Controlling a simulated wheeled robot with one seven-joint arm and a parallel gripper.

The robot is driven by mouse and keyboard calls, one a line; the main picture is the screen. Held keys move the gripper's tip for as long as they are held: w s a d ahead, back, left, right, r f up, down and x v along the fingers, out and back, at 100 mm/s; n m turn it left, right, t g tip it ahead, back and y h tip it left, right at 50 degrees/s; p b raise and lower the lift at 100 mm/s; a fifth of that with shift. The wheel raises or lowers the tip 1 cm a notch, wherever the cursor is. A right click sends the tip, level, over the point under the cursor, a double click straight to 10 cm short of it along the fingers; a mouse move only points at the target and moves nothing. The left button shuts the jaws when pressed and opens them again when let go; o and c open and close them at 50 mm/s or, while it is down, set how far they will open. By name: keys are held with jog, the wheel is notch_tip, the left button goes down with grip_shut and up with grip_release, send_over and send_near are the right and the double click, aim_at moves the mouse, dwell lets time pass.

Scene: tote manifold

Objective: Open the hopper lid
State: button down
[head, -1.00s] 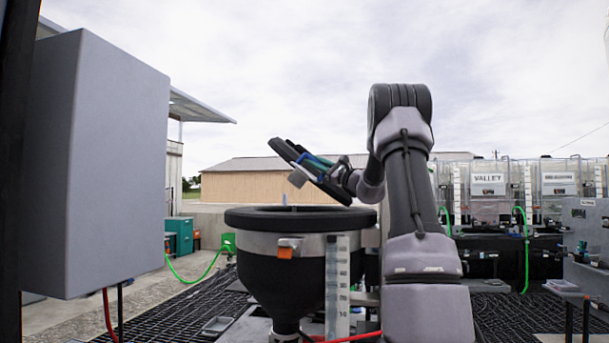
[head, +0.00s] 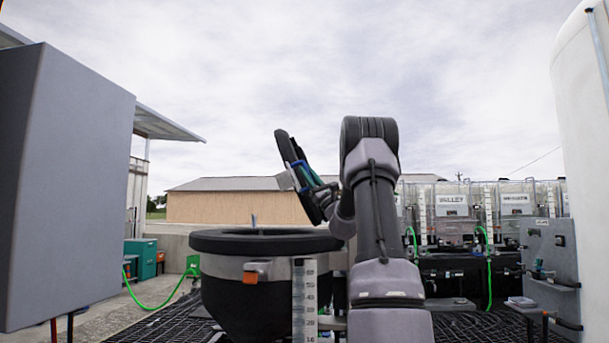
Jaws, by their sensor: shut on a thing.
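The hopper (head: 256,287) is a black funnel-shaped tank with a grey metal band and a thick black rim, left of my arm. Its black lid (head: 290,172) stands steeply tilted above the right part of the rim, close to upright, with the hopper mouth uncovered. My gripper (head: 306,178) is at the lid, shut on it; the fingertips are small and partly hidden, so the exact grip point is unclear. An orange-and-grey latch (head: 254,272) sits on the front of the band.
A large grey box (head: 65,190) fills the left side. A white tank (head: 586,130) stands at the far right. A graduated sight gauge (head: 305,300) stands in front of the hopper. Labelled clear totes (head: 450,208) line the back right. Space above the hopper is open.

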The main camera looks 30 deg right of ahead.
jog(key=shift+f, duration=0.1)
jog(key=c, duration=0.8)
grip_release()
jog(key=v, duration=1)
jog(key=shift+s+f, duration=0.2)
jog(key=shift+f, duration=0.1)
jog(key=shift+d, duration=0.15)
